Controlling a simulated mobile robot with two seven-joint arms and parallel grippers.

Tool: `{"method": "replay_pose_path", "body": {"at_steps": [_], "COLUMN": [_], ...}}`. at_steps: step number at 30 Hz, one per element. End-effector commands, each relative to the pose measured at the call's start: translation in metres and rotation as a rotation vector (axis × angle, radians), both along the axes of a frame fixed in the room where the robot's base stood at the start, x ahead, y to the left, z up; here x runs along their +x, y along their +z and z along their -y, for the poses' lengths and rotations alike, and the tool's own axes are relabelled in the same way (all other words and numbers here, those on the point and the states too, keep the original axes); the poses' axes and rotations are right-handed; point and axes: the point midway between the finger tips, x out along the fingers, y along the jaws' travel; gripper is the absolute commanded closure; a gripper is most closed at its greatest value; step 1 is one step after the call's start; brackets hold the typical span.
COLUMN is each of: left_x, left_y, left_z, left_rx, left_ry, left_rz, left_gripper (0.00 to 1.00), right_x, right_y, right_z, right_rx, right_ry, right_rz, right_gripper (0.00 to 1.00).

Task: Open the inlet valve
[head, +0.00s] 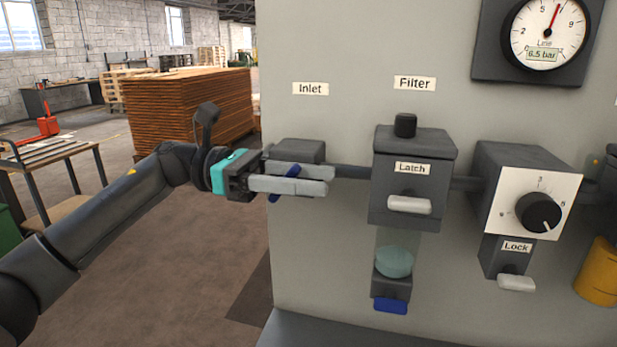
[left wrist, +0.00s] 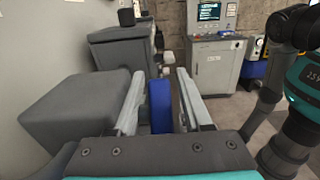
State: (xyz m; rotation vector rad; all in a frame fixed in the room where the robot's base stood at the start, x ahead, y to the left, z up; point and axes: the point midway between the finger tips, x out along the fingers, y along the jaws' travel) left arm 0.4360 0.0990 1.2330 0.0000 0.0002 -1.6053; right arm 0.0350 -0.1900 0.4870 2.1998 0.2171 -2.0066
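The inlet valve (head: 298,150) is a dark grey block on the panel under the "Inlet" label (head: 310,89). In the left wrist view the valve's block (left wrist: 75,108) stands left of the fingers. Its blue handle (left wrist: 160,106) shows between the two fingers, with a narrow gap on each side. In the head view the handle (head: 275,197) is mostly hidden behind the fingers. My left gripper (head: 318,180) is open around the handle, reaching in from the left; its fingers also show in the left wrist view (left wrist: 160,90). My right gripper is in neither view.
Right of the valve, a pipe leads to the filter (head: 412,185) with its latch and blue tab, then a regulator knob (head: 538,212) with a lock. A pressure gauge (head: 545,32) above reads 6.5 bar. Stacked boards (head: 185,105) stand behind on the left.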

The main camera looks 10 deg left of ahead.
Motion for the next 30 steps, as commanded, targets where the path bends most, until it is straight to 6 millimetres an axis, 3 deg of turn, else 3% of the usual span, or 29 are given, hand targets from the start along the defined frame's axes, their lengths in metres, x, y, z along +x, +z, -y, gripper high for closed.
{"method": "replay_pose_path", "body": {"at_steps": [2, 12, 30], "left_x": [0.0001, 0.0001, 0.0002], "left_y": [0.0002, 0.0001, 0.0004], "left_z": [-0.0002, -0.0005, -0.0002], "left_rx": [0.0, 0.0, 0.051], "left_ry": [0.0, 0.001, 0.001], "left_rz": [0.0, 0.0, 0.005], "left_gripper": [0.6, 0.99, 1.0], "right_x": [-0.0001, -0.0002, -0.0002], "right_y": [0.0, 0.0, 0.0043], "right_z": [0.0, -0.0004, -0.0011], "right_rx": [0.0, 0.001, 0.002], "right_ry": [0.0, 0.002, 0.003], "right_rz": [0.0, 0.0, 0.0], "right_gripper": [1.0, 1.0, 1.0]}}
